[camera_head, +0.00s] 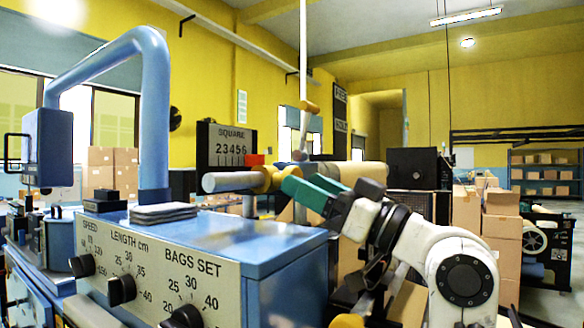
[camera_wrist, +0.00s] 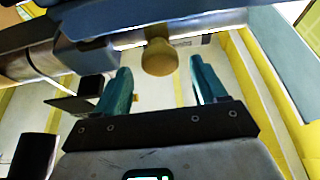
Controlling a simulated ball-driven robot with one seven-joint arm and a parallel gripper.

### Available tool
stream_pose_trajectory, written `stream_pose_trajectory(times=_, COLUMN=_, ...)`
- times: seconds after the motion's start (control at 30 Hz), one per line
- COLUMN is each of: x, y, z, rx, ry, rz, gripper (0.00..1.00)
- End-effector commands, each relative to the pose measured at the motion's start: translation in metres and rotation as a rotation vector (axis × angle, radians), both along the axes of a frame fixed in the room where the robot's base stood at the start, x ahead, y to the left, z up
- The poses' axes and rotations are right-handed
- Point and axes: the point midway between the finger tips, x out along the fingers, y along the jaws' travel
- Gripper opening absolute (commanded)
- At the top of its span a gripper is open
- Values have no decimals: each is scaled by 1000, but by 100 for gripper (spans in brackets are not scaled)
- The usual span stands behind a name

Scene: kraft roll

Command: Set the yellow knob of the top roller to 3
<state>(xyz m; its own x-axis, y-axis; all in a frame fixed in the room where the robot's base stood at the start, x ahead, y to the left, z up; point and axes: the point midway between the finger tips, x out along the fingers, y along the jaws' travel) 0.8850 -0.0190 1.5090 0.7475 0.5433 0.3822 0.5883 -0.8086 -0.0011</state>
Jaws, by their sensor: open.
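The yellow knob (camera_head: 264,180) sits on the grey top roller (camera_head: 230,181), below and right of the dark SQUARE scale plate (camera_head: 226,146). The plate reads 2 to 6, and a red block (camera_head: 254,160) stands at its lower right, near the 6 end. My gripper (camera_head: 290,186) has teal fingers and reaches in from the right, close to the knob. In the wrist view the rounded yellow knob (camera_wrist: 160,57) shows in the gap between my two spread fingertips (camera_wrist: 158,75), near their tips. I cannot tell whether they touch it.
A blue machine box (camera_head: 265,245) with black dials for speed, length and bags set stands in front. A blue bent pipe (camera_head: 152,110) rises from it. A stack of grey sheets (camera_head: 163,212) lies on top. Cardboard boxes (camera_head: 500,225) stand behind at right.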

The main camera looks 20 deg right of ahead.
Motion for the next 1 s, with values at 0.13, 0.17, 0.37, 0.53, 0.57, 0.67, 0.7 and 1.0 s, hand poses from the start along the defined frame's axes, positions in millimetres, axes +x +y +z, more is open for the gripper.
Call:
stream_pose_trajectory(times=0.13, x=17, y=13, z=11, rx=0, ry=1, rz=2, gripper=71)
stream_pose_trajectory(times=0.17, x=20, y=15, z=12, rx=0, ry=1, rz=2, gripper=71)
stream_pose_trajectory(times=0.37, x=29, y=22, z=15, rx=-1, ry=0, rz=0, gripper=71)
stream_pose_trajectory(times=0.53, x=30, y=22, z=15, rx=-1, ry=-1, rz=0, gripper=71)
stream_pose_trajectory(times=0.57, x=30, y=22, z=15, rx=-1, ry=-1, rz=0, gripper=71)
stream_pose_trajectory(times=0.67, x=30, y=22, z=15, rx=-1, ry=-1, rz=0, gripper=70)
stream_pose_trajectory(times=0.7, x=30, y=22, z=15, rx=-1, ry=-1, rz=0, gripper=66)
stream_pose_trajectory(times=1.0, x=30, y=22, z=15, rx=-1, ry=-1, rz=0, gripper=37)
